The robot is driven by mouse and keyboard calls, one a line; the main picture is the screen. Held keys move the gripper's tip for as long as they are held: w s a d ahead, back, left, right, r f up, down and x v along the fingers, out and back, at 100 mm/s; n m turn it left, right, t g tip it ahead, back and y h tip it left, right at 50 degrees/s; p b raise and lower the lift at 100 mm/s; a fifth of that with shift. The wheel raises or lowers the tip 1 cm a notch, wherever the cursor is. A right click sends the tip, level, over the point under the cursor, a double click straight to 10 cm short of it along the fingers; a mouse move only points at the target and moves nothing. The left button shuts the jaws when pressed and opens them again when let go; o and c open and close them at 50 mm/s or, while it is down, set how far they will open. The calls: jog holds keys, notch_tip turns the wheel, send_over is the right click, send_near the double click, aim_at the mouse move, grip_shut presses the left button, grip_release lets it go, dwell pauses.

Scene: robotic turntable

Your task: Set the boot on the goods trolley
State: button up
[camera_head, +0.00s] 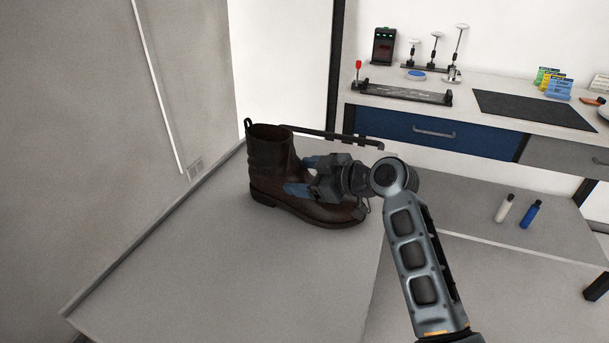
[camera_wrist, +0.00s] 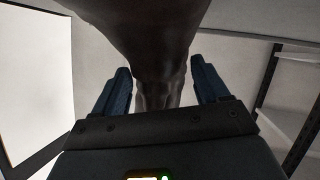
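The dark brown boot (camera_head: 270,150) stands upright on a grey flat surface, its toe toward the right in the head view. In the wrist view the boot (camera_wrist: 150,35) fills the top middle and narrows down between my fingers. My gripper (camera_head: 303,175) is at the boot's instep, one blue finger on its near side and one on its far side. In the wrist view the gripper (camera_wrist: 163,85) has its fingers apart, close to the boot's sides; whether they press on it I cannot tell. I cannot pick out the goods trolley for certain.
A dark bar (camera_head: 335,137) runs behind the boot. A workbench (camera_head: 470,83) with tools and a black mat stands at the back right. A white bottle (camera_head: 504,208) and a blue bottle (camera_head: 531,214) are at right. The grey surface (camera_head: 230,265) is clear in front of the boot.

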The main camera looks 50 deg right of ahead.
jog(key=o, duration=0.3)
jog(key=shift+s+r, duration=0.1)
jog(key=b+v, duration=0.1)
jog(key=v, duration=1)
jog(key=shift+s+d+r, duration=0.1)
jog(key=shift+s+r, duration=0.1)
jog(key=shift+s, duration=0.15)
